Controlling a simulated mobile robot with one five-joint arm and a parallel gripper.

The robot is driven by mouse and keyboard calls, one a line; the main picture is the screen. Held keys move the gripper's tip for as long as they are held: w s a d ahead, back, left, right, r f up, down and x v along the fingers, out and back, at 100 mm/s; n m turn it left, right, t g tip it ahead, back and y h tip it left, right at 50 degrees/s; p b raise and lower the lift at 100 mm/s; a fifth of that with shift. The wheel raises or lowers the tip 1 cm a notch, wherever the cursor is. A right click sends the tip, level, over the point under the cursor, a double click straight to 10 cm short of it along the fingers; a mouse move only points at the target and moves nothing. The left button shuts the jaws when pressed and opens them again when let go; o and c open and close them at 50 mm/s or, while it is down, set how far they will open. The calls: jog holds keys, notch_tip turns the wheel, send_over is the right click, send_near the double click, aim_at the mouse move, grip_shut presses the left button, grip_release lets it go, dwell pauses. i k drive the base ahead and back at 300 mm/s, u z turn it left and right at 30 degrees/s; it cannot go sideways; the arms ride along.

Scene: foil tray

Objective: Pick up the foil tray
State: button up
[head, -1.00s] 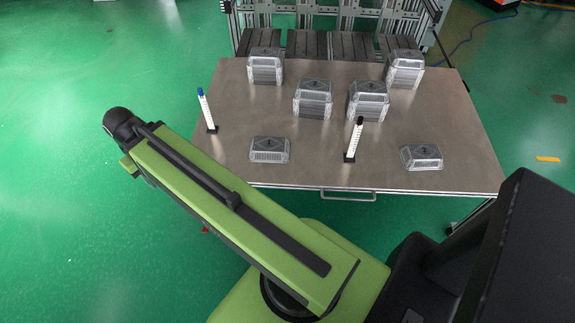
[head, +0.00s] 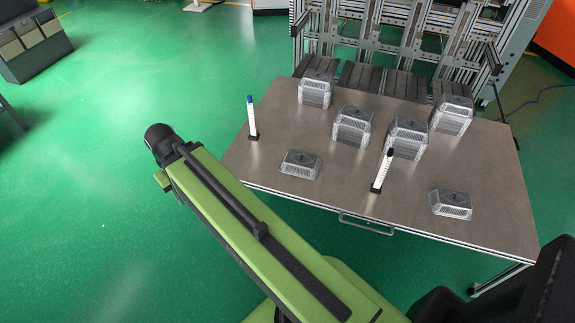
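Several foil trays with clear lids are on a metal-topped table (head: 290,120). One single foil tray (head: 300,165) lies near the front left of the table. Another single foil tray (head: 451,203) lies near the front right. Stacks of the same trays stand behind them: back left (head: 316,92), middle (head: 353,127), right of middle (head: 407,138) and back right (head: 451,115). My green arm reaches up at the lower left, apart from the table. My gripper does not show, so its state is hidden.
A white tube with a blue cap (head: 252,118) stands at the table's left edge. A white tube with a black top (head: 383,172) stands near the front edge. A handle (head: 366,223) sticks out in front. A metal frame rack (head: 400,45) stands behind.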

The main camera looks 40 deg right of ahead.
aim_at(296, 163)
jog(key=u, duration=0.15)
jog(key=i, duration=1)
